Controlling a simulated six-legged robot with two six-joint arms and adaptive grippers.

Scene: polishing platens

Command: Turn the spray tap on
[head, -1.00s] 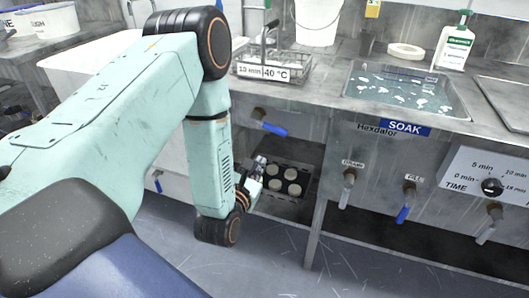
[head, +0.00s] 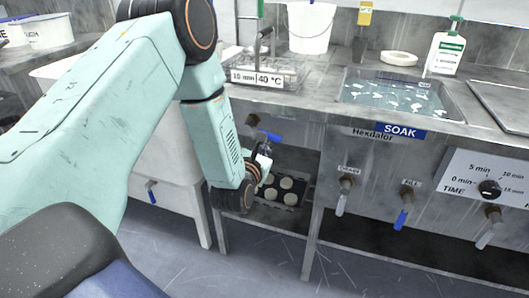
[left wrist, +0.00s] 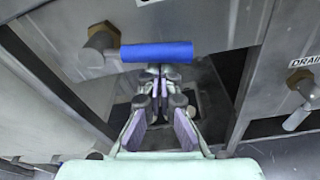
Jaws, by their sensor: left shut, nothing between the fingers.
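A tap with a blue lever (head: 270,136) is on the steel front below the wire basket. In the left wrist view the blue lever (left wrist: 157,52) lies across the picture, pointing right from its brass-and-grey body (left wrist: 101,47). The label above is cut off there, so I cannot read whether it says spray. My left gripper (head: 266,150) is shut and empty, just below the lever. In the left wrist view its fingertips (left wrist: 155,70) come together right under the lever's middle; I cannot tell whether they touch it. My right gripper is not in view.
A DRAIN tap (head: 344,190) and a blue FILL tap (head: 404,208) stick out to the right, below the SOAK basin (head: 395,92). A dark tray (head: 268,198) with pale discs sits below the gripper. A cabinet edge (head: 314,200) stands just right of it.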

